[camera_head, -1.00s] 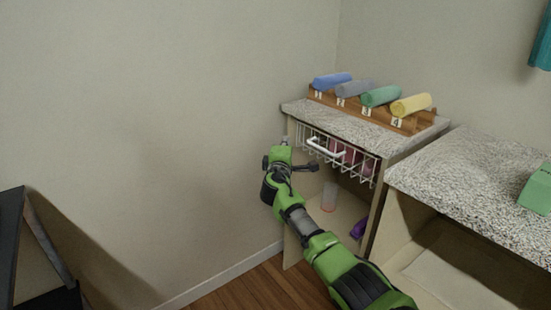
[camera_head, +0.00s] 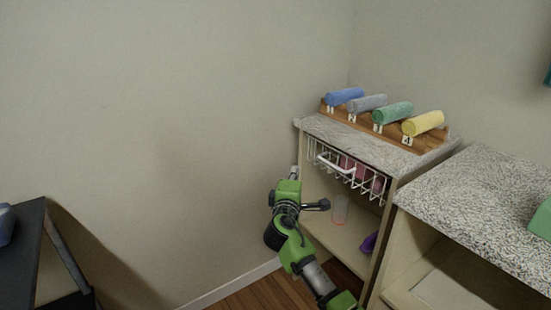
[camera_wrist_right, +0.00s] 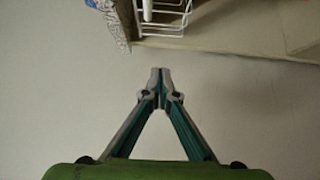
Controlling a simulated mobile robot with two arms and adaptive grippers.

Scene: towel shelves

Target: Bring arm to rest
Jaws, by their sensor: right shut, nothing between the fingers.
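My right arm is green and black and comes up from the bottom of the head view. Its gripper (camera_head: 295,172) is small there, beside the left edge of the shelf unit. In the right wrist view the two fingers of the right gripper (camera_wrist_right: 160,73) meet at the tips, with nothing between them. Behind the fingertips is plain wall. My left gripper is in neither view.
The shelf unit (camera_head: 372,147) has a speckled top bearing a wooden rack (camera_head: 430,143) with blue, grey, green and yellow rolled towels. A white wire basket (camera_head: 345,172) hangs under the top. A dark table (camera_head: 22,240) is at left.

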